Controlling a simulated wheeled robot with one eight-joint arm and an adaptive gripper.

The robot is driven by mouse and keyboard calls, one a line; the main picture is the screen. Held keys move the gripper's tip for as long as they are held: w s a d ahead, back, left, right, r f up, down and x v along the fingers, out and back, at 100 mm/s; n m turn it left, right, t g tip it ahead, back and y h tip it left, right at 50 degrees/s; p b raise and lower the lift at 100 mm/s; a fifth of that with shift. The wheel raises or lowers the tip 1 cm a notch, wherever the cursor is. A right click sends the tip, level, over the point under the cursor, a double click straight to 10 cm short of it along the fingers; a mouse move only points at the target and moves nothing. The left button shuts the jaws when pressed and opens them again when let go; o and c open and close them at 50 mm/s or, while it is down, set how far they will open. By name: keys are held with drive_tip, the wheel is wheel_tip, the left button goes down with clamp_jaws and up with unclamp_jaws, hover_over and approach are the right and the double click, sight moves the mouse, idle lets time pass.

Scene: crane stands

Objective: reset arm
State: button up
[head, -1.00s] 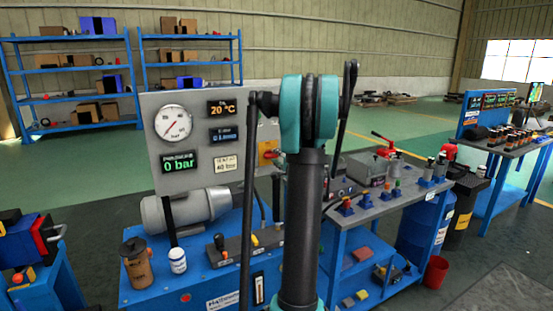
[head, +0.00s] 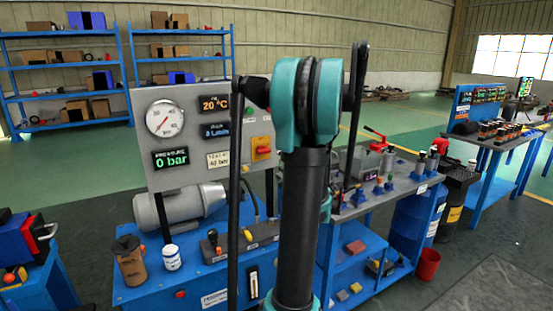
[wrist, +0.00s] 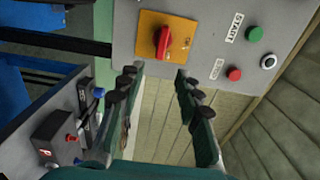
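My gripper (wrist: 156,74) is open in the wrist view, its two dark green fingers with black pads spread wide. Nothing is between them. Past the fingertips is a grey control panel with a red rotary switch on a yellow plate (wrist: 168,40); I see no clear contact with it. In the head view my teal and black arm stands upright in front of the bench and hides my gripper. The same grey panel (head: 203,187) shows there, with a round gauge (head: 165,118), a "0 bar" display (head: 171,159) and the switch (head: 261,149).
A green button (wrist: 256,33) and a red button (wrist: 234,74) sit on the panel. A blue bench carries a grey motor (head: 180,207), a brown bottle (head: 131,262) and a white jar (head: 172,257). A tool table stands to the right. Green floor is open behind.

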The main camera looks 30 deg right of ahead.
drive_tip(key=shift+s, duration=0.65)
drive_tip(key=s+a+f+n+g+y, duration=0.1)
drive_tip(key=s+a+f+n+g, duration=0.25)
drive_tip(key=a, duration=0.45)
drive_tip(key=s+a+f+n+g+y, duration=0.2)
drive_tip(key=a+f+n, duration=0.15)
drive_tip(key=a, duration=0.55)
drive_tip(key=s+a+f+n+g+y, duration=0.1)
drive_tip(key=s+a+f+n+g, duration=0.2)
drive_tip(key=a+f, duration=0.35)
drive_tip(key=s+a+f+n+g+h, duration=0.2)
drive_tip(key=s+f+n, duration=0.2)
drive_tip(key=s, duration=0.4)
drive_tip(key=s+a+f+n+g+h, duration=0.2)
drive_tip(key=s+f+n+g, duration=0.1)
drive_tip(key=s, duration=0.6)
drive_tip(key=shift+s+f+n+h, duration=0.3)
drive_tip(key=shift+f+n, duration=0.1)
drive_tip(key=shift+f, duration=0.3)
